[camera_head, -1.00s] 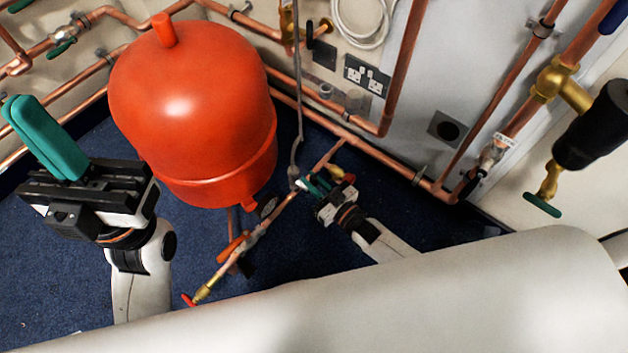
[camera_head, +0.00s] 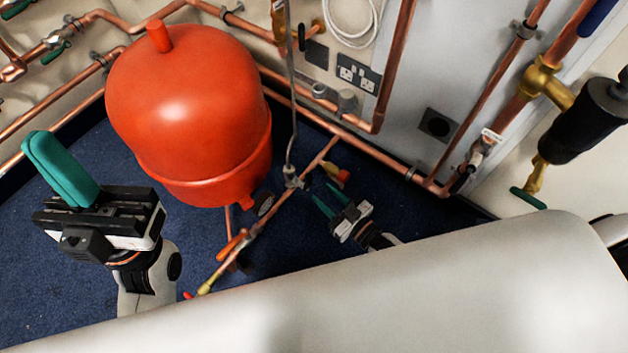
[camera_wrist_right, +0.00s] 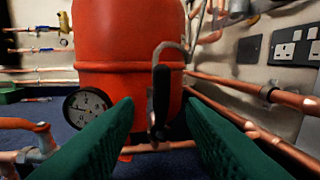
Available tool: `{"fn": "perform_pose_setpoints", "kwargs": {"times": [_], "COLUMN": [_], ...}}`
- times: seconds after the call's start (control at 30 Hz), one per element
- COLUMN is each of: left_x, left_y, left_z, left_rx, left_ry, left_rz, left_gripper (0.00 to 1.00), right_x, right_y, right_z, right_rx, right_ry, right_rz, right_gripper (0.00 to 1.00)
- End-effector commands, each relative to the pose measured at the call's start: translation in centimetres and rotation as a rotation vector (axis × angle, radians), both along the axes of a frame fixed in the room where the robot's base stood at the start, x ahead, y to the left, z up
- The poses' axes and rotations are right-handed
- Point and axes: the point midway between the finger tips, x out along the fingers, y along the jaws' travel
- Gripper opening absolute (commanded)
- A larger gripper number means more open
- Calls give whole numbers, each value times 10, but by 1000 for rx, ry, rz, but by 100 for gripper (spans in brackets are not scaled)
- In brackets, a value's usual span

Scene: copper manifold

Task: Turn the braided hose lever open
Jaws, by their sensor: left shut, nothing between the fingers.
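The grey braided hose (camera_head: 291,110) hangs down to a fitting on a copper pipe beside the red vessel. It also shows in the right wrist view (camera_wrist_right: 172,47). Its black lever (camera_wrist_right: 160,92) points roughly upright there, in line with the gap between my right fingers. In the head view the lever is too small to make out clearly. My right gripper (camera_head: 325,197) is open and empty, a little right of and below the hose fitting; its green fingers frame the lever in the wrist view (camera_wrist_right: 158,110) without visible contact. My left gripper (camera_head: 38,142) is shut and empty at the left.
The large red vessel (camera_head: 190,110) stands just left of the hose. A pressure gauge (camera_wrist_right: 87,107) is left of the lever. Copper pipes (camera_head: 345,130) run along the wall on the right. An orange-handled valve (camera_head: 232,243) is on the low pipe. Blue floor (camera_head: 70,290) is clear at left.

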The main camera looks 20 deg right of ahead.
Motion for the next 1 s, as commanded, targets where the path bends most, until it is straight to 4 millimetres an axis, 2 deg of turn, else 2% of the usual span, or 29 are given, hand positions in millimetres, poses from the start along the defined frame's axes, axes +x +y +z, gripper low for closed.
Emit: {"fn": "perform_pose_setpoints", "kwargs": {"times": [0.1,0.33,1.0], "left_x": [-1,-2,-2], "left_y": [0,0,1], "left_z": [7,12,13], "left_rx": [-2,-3,-6], "left_ry": [9,8,4], "left_rz": [-1,-1,0], "left_gripper": [0,0,0], "right_x": [-22,-43,-44], "right_y": [-13,-24,-23], "right_z": [2,0,4], "right_rx": [-2,0,6], "right_ry": [3,2,-9], "right_rz": [-1,-1,0], "right_gripper": [37,37,37]}}
